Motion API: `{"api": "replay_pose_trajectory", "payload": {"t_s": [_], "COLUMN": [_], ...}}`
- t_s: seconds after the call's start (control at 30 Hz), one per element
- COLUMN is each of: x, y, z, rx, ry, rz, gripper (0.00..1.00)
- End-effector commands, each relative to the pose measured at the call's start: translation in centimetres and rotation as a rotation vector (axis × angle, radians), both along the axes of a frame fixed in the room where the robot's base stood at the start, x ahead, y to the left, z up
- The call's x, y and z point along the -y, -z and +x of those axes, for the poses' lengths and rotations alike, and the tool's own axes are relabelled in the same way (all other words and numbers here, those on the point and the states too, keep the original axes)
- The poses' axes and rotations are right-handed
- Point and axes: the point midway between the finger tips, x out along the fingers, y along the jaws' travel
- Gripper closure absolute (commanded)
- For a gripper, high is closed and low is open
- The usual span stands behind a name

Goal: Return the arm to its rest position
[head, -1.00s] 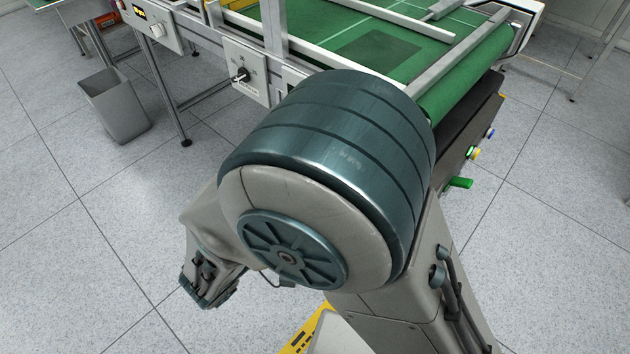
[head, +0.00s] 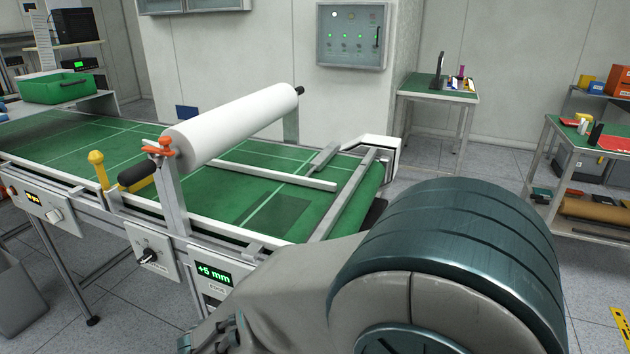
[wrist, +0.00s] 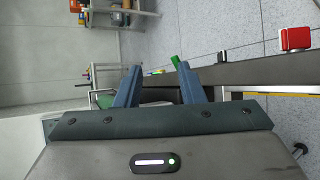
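My arm shows in the head view as a large grey and teal joint at the lower right, with a grey link running left from it towards the front of the green-topped machine. In the wrist view my gripper (wrist: 159,75) has its two blue-grey fingers apart, with no object held between them. In the head view only a dark part of the arm's end shows at the bottom edge, and the fingers cannot be made out there.
The green-topped machine (head: 272,216) carries a white roll (head: 235,125) and a display reading +5 mm (head: 214,274). A grey bin (head: 18,300) stands at lower left. Side tables (head: 437,96) stand at the back and right (head: 562,137). Open floor (head: 500,160) lies between them.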

Motion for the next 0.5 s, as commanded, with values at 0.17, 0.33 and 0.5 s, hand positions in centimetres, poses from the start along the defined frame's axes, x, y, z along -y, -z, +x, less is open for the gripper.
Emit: {"api": "replay_pose_trajectory", "payload": {"t_s": [0.17,0.33,0.5], "x": [6.0,9.3,11.1], "y": [-4.1,-6.9,-10.5], "z": [-1.3,-2.9,-3.9], "rx": [-0.142,-0.205,-0.176], "ry": [0.246,0.422,0.541], "rz": [0.228,0.493,0.78], "gripper": [0.65,0.65,0.65]}}
